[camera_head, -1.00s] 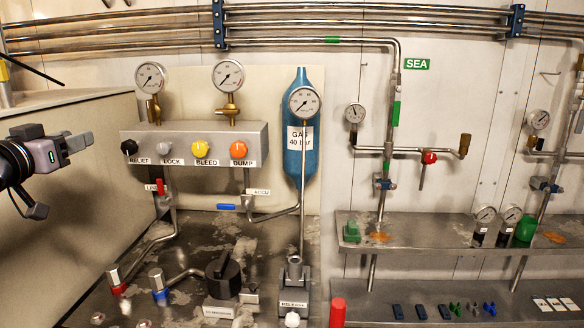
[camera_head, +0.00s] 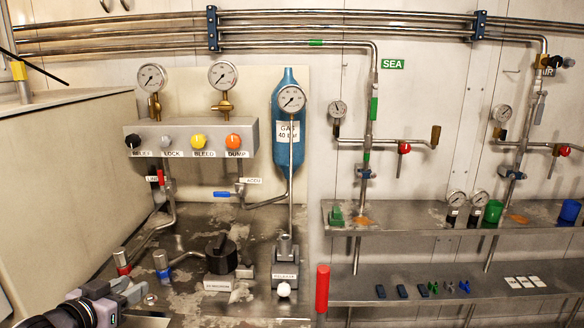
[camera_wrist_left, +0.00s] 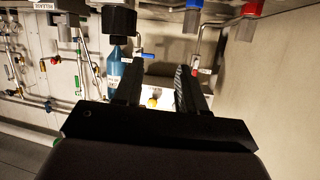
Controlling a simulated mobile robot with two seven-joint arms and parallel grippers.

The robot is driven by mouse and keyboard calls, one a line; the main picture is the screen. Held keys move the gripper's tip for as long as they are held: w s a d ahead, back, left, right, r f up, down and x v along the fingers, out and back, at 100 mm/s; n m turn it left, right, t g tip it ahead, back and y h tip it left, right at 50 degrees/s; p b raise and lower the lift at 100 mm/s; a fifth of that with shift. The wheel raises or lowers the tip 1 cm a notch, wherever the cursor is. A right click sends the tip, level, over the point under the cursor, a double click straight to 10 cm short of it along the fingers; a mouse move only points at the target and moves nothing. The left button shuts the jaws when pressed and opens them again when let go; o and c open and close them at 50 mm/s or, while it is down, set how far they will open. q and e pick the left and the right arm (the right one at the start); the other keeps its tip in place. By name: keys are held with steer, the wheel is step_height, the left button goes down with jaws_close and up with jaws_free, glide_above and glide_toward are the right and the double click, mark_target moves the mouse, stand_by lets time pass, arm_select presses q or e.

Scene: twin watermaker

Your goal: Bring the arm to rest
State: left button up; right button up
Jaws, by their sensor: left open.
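My left gripper (camera_head: 133,288) is low at the left edge of the bench in the head view, in front of the red-collared and blue-collared fittings. Its jaws are open and no object shows between them. In the left wrist view, which is upside down, the two dark fingers (camera_wrist_left: 157,82) stand apart, with the valve panel beyond them. Most of my left arm is outside the head view. My right gripper is in neither view.
The steel bench carries a black rotary knob (camera_head: 221,252), a release lever block (camera_head: 285,272), a red-collared fitting (camera_head: 122,262) and a blue-collared fitting (camera_head: 162,264). Behind are the valve panel (camera_head: 190,140) and blue gas bottle (camera_head: 291,165). A pale side wall (camera_head: 60,170) bounds the left.

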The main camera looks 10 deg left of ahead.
arm_select(q)
steer(key=s+d+f+m+g+h, duration=0.1)
steer(key=s+d+f+g, duration=0.2)
steer(key=s+d+f, duration=1.7)
step_height(320, 180, down, 2)
steer(key=shift+s+f+g, duration=0.1)
steer(key=shift+s+g, duration=0.3)
steer(key=shift+s, duration=0.6)
